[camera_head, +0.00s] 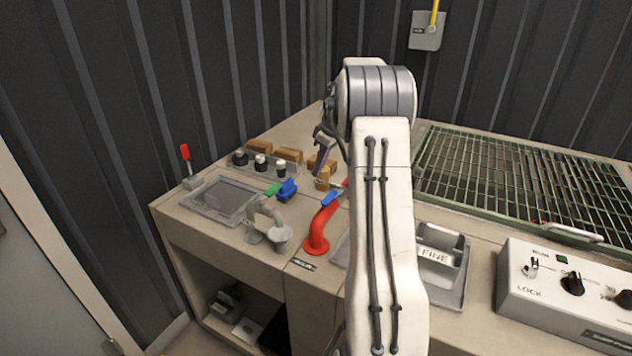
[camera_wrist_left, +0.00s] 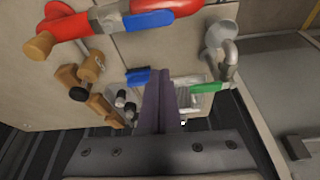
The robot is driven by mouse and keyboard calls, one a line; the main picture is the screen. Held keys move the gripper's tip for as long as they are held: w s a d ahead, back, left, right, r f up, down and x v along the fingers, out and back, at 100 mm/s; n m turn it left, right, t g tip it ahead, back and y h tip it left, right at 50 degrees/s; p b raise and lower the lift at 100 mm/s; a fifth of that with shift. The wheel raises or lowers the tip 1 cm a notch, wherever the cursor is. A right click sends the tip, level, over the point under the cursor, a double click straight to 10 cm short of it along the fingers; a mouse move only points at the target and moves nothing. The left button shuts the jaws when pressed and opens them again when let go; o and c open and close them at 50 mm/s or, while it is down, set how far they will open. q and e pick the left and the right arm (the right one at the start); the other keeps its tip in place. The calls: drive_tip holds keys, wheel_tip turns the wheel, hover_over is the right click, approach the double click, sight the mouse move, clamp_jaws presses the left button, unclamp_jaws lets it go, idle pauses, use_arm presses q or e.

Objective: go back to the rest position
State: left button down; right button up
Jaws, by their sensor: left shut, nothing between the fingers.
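My left arm spans the middle of the head view, and its gripper (camera_head: 320,165) hangs above the worktop near the back, partly behind the arm. In the left wrist view the two dark purple fingers (camera_wrist_left: 160,98) lie together, shut with nothing between them. They are close to a blue handle (camera_wrist_left: 138,76) on one side and a green handle (camera_wrist_left: 208,88) on the other; I cannot tell whether they touch anything. My right gripper is not in view.
A red pipe (camera_head: 318,232) with a blue lever and a grey funnel (camera_head: 279,236) stand on the worktop (camera_head: 290,258). Black-and-white knobs (camera_head: 260,162) and wooden blocks (camera_head: 288,154) are behind. A green grate (camera_head: 520,185) and a control box (camera_head: 560,295) are at right.

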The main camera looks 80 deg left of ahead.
use_arm(q)
drive_tip(key=shift+v, duration=1)
drive_tip(key=shift+w+d, duration=0.1)
drive_tip(key=shift+w, duration=0.1)
